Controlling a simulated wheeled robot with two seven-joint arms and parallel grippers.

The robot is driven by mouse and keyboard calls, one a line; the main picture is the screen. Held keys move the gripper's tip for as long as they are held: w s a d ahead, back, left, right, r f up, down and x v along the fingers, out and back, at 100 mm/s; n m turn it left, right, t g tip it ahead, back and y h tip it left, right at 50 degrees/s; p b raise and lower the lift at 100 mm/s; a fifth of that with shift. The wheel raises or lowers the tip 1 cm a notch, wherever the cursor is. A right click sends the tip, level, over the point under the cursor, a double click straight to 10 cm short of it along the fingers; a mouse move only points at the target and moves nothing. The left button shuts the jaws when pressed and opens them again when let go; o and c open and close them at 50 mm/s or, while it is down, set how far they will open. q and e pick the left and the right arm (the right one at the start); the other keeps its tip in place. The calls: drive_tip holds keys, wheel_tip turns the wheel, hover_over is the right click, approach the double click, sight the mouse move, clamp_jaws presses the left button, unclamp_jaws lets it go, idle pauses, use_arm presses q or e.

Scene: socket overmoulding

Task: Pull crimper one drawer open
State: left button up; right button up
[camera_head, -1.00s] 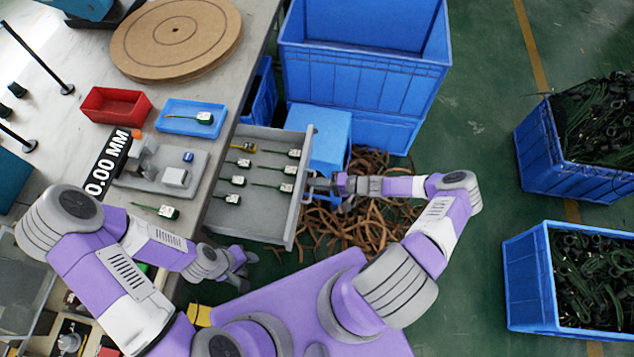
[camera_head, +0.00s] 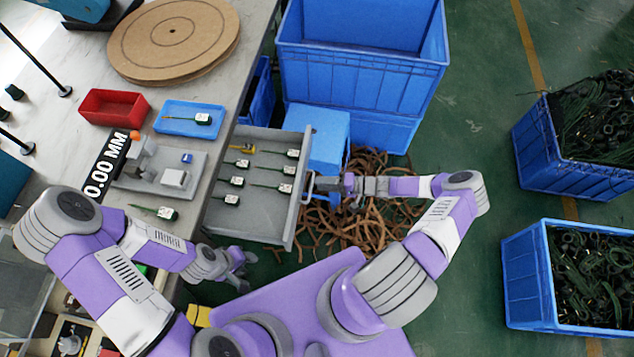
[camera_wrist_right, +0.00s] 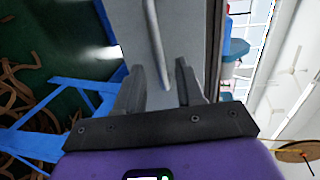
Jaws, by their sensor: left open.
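The grey drawer (camera_head: 267,213) stands pulled out from the side of the workbench, with several green-wired connectors lying in it. Its bar handle (camera_head: 308,186) is on the right-hand front panel; the bar also shows in the right wrist view (camera_wrist_right: 157,45). My right gripper (camera_head: 322,185) is just right of the handle. In the right wrist view its two fingers (camera_wrist_right: 158,85) are apart, with nothing clamped between them and the bar ahead of their gap. My left gripper (camera_head: 243,271) is open and empty, below the drawer beside the bench edge.
Brown scrap strips (camera_head: 350,222) lie on the floor under my right gripper. Two crates of dark parts stand at right; green floor between is clear.

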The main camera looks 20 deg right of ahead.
drive_tip(key=shift+v, duration=2.4)
